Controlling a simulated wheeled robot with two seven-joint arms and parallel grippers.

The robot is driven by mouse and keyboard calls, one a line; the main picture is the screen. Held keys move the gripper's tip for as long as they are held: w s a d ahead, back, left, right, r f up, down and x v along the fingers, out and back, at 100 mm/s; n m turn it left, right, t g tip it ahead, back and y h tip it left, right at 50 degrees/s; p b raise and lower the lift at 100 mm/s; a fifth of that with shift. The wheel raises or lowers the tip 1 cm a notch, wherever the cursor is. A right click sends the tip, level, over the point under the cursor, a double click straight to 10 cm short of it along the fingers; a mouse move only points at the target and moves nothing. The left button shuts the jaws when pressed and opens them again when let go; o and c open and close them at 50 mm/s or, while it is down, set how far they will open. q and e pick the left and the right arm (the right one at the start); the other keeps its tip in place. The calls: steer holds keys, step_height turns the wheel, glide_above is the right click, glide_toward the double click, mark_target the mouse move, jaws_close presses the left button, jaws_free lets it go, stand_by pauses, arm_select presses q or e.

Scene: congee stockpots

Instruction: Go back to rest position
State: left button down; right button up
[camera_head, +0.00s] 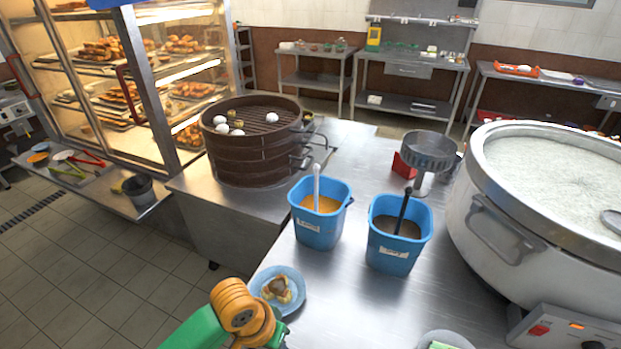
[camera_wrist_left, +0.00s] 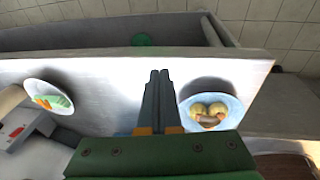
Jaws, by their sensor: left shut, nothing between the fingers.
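My left arm, green and orange, enters the head view at the bottom, in front of the steel counter (camera_head: 340,300). Its fingertips are not visible there. In the left wrist view my left gripper (camera_wrist_left: 160,76) is shut and empty, its dark fingers pressed together. The fingers appear between a blue plate of food (camera_wrist_left: 237,112) on the right and a pale bowl with green and orange pieces (camera_wrist_left: 66,104) on the left. The blue plate also shows in the head view (camera_head: 298,302), just beyond my arm. My right gripper is not in view.
Two blue buckets, one with orange contents (camera_head: 318,236) and one with dark contents (camera_head: 392,261), stand on the counter. A large pot (camera_head: 490,235) stands at right. A brown steamer (camera_head: 250,165) with eggs stands behind. A glass food cabinet (camera_head: 150,90) is at left.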

arm_select(q)
steer(key=s+a+f+n+t+y, duration=0.2)
steer(key=s+a+f+t, duration=0.1)
steer(key=s+a, duration=0.65)
step_height(320, 180, down, 16)
steer(key=s+g, duration=0.2)
steer(key=s, duration=0.1)
steer(key=s+a+f+g, duration=0.1)
steer(key=s+f, duration=0.9)
steer(key=s, duration=0.2)
steer(key=shift+a+f+m, duration=0.3)
steer(key=shift+a+m, duration=0.1)
steer(key=shift+s, duration=0.1)
